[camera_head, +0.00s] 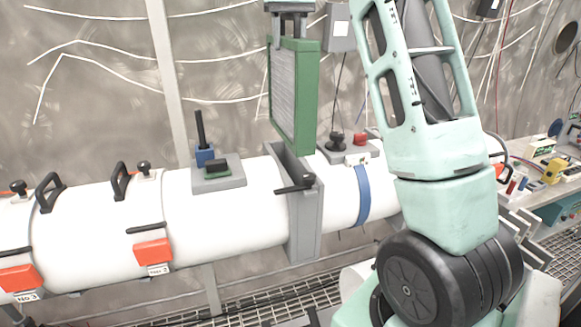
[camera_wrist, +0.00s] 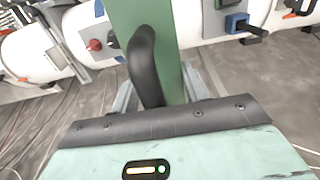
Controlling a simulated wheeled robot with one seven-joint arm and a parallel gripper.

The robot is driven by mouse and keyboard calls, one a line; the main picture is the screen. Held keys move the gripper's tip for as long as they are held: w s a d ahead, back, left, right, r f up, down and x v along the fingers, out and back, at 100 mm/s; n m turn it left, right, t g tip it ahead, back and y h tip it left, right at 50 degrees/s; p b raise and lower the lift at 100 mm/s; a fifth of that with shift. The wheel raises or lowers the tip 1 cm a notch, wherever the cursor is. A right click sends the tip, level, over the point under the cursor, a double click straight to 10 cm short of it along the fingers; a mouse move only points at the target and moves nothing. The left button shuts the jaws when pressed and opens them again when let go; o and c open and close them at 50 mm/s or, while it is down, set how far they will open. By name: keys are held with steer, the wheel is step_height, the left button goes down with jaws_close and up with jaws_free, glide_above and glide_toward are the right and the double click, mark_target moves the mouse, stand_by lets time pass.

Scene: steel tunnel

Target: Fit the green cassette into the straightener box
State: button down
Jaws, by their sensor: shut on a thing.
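The green cassette (camera_head: 295,95) is a flat upright panel with a green frame and a grey mesh face. My gripper (camera_head: 289,8) is at its top edge, shut on it, and holds it in the air. In the wrist view the green cassette (camera_wrist: 150,30) shows with a black curved handle (camera_wrist: 145,65) close to my gripper. The straightener box (camera_head: 302,215) is a grey narrow housing around the white tube. The cassette hangs just above the box, its lower edge near the box's top.
The white tube (camera_head: 90,235) runs across the view with black handles and orange latches. A blue block with a black lever (camera_head: 203,150) stands on it left of the box. A grey plate with a red knob (camera_head: 360,140) is to the right. A cluttered bench (camera_head: 525,185) stands far right.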

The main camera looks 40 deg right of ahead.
step_height(320, 180, down, 28)
steer(key=p, duration=0.5)
steer(key=shift+r, duration=0.2)
